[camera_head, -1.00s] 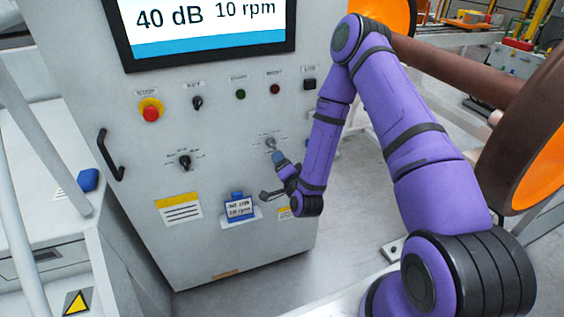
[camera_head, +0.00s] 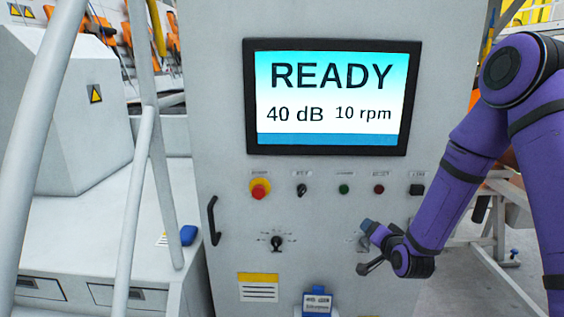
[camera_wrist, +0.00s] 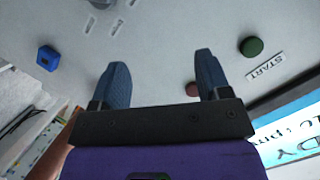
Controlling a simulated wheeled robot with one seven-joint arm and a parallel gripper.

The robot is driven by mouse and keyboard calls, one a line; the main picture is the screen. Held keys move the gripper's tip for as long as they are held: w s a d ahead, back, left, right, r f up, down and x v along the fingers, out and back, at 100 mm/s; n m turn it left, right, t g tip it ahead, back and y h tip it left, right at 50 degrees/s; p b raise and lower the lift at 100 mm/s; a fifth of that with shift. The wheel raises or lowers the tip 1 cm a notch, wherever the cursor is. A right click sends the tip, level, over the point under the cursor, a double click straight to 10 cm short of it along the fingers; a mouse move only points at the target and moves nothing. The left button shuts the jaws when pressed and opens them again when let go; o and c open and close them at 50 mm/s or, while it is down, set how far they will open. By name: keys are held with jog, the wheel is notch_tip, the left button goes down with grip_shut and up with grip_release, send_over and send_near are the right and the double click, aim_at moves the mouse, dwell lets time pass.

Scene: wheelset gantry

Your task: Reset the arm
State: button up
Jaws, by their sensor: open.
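My purple arm reaches in from the right of the head view. My gripper (camera_head: 368,246) is in front of the grey control cabinet, by the right-hand dial, which it largely hides. I cannot tell from the head view whether it touches the panel.
The cabinet screen (camera_head: 331,97) reads READY, 40 dB, 10 rpm. A red stop button (camera_head: 259,189), a left dial (camera_head: 277,242) and a black handle (camera_head: 213,221) are on the panel. A blue tag (camera_head: 317,302) is low on the cabinet. Pale rails (camera_head: 145,130) stand at left.

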jog(key=s+d+r+n+g+h, duration=0.1)
jog(key=s+r+n+g, duration=0.15)
jog(key=s+r, duration=0.55)
jog(key=s+d+r+n+g, duration=0.1)
jog(key=s+r+n+g, duration=0.15)
jog(key=r, duration=0.85)
jog(key=s+r+n+g, duration=0.1)
jog(key=s+r, duration=0.3)
jog(key=s, duration=0.9)
jog(key=s+d+r+g, duration=0.1)
jog(key=s+r+g, duration=0.2)
jog(key=s, duration=1)
jog(key=shift+s+r+n+g+h, duration=0.3)
jog(key=shift+s+r+n+g, duration=0.1)
jog(key=shift+r, duration=0.4)
jog(key=shift+w, duration=0.1)
